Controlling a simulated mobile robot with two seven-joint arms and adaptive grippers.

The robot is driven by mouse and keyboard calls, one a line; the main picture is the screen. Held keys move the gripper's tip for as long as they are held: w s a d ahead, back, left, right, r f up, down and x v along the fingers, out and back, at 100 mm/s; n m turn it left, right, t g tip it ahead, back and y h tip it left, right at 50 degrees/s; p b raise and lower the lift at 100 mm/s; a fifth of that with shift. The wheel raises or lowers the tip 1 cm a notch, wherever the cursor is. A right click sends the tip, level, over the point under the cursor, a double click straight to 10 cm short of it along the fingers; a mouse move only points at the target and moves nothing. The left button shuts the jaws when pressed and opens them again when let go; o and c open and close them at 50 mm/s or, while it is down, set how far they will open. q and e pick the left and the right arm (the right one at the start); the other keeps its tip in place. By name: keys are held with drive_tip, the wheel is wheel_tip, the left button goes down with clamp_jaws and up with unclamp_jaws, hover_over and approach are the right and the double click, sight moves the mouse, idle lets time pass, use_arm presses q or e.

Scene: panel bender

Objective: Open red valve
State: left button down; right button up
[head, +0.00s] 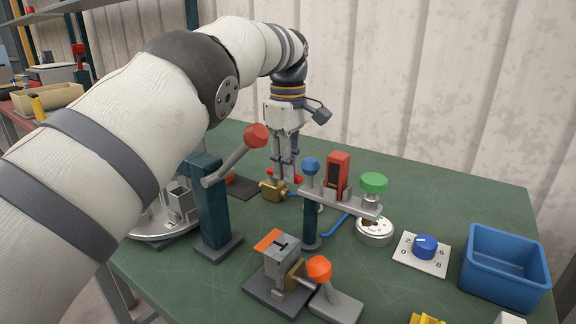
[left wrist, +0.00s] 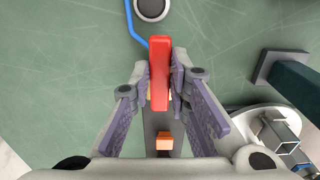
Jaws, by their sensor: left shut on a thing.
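The red valve handle (head: 271,172) sits above a brass valve body (head: 273,189) toward the back of the green table. In the left wrist view the red handle (left wrist: 160,72) is a long bar running up the picture. My left gripper (head: 287,172) points down over the valve. Its two fingers (left wrist: 161,88) close on both sides of the bar, so it is shut on the handle. In the head view the fingers hide part of the handle. My right gripper is not in view.
A lever with a red ball (head: 257,136) stands in front of the valve, left of it. A post with blue, red and green controls (head: 340,199) stands to the right. A blue bin (head: 505,265) and dial plate (head: 411,252) lie farther right. A blue hose (left wrist: 135,25) runs near the valve.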

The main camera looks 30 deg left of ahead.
use_arm(q)
drive_tip(key=c, duration=1.5)
unclamp_jaws()
